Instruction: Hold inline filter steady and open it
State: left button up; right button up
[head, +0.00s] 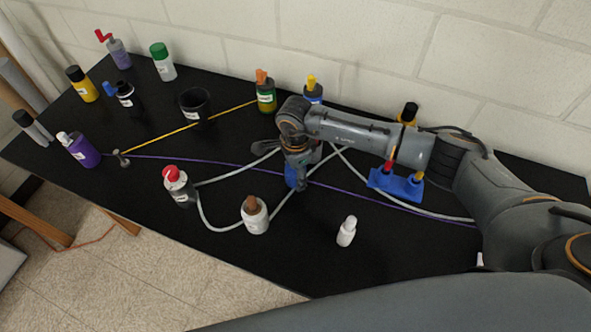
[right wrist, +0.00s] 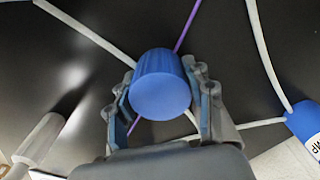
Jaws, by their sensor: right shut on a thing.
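A blue round part (right wrist: 160,85) with a ribbed side, which looks like part of the inline filter, sits between the two fingers of my right gripper (right wrist: 163,108) in the right wrist view. The fingers press on it from both sides. In the head view my right gripper (head: 296,183) points down over the table, and a little of the blue part (head: 291,176) shows beside it. The rest of the filter is hidden behind the gripper. White hoses (head: 235,175) run towards this spot from several sides. My left gripper is not in view.
The black table (head: 300,258) holds several bottles, among them a white-bodied one with a brown cap (head: 255,216), a red-capped one (head: 178,186) and a small white one (head: 346,232). A purple cord (head: 200,159) crosses the table.

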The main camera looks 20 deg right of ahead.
jog(key=shift+f, duration=0.2)
jog(key=o, duration=1.3)
jog(key=shift+r, duration=0.1)
